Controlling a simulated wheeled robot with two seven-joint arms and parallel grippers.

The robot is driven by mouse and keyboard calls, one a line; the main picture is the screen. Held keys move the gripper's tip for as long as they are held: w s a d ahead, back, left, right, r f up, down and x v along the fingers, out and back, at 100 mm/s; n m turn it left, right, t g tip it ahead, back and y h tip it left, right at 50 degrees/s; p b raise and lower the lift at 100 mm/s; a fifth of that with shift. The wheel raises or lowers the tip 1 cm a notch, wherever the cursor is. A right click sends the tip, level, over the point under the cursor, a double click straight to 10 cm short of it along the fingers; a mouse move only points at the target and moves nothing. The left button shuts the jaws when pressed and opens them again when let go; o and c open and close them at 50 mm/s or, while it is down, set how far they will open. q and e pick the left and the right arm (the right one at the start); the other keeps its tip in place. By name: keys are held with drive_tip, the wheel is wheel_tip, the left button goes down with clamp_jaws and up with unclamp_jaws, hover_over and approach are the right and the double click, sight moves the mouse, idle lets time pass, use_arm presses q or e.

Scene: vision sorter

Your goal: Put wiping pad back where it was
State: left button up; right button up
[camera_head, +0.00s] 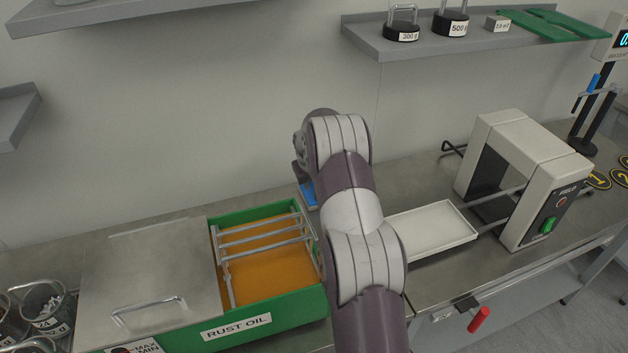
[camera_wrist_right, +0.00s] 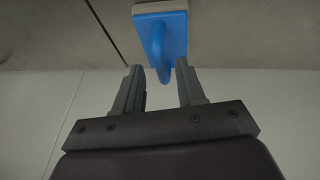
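The wiping pad (camera_wrist_right: 160,32) is a blue block with a blue handle and a pale edge layer. In the right wrist view it is at the top centre, against the grey bench surface. My right gripper (camera_wrist_right: 158,78) is open, its two fingers apart. The end of the handle shows between the fingertips, with gaps on both sides. In the head view a blue part of the pad (camera_head: 309,194) shows on the bench near the wall. My right arm hides the rest of it and most of the gripper. My left gripper is not in view.
A green RUST OIL tank (camera_head: 270,323) with a metal rack stands left of my arm. A white tray (camera_head: 430,232) extends from a pale frame-shaped machine (camera_head: 545,155) on the right. A shelf with weights (camera_head: 395,46) hangs above.

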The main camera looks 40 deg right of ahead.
drive_tip(key=v, duration=1.1)
drive_tip(key=shift+r, duration=0.2)
drive_tip(key=shift+s, duration=0.1)
